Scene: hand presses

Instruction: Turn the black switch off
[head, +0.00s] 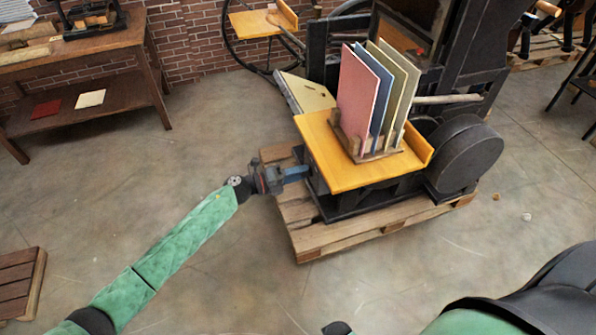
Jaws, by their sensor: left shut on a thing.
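The black hand press (467,155) stands on a wooden pallet. My left gripper (304,171) reaches in from the left, with its blue fingers at the press's left side, just beside and below the edge of the orange board. It is shut on a small part there, which I take to be the black switch. The switch itself is hidden by the fingers and the board's edge, so its position cannot be read. My right arm shows at the bottom right, but its gripper is not clearly in view.
The orange board (322,142) holds a wooden rack with several upright coloured panels (358,92). The pallet (310,244) sticks out below the press. A wooden table (85,45) stands at the upper left. The floor at the left and front is largely clear.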

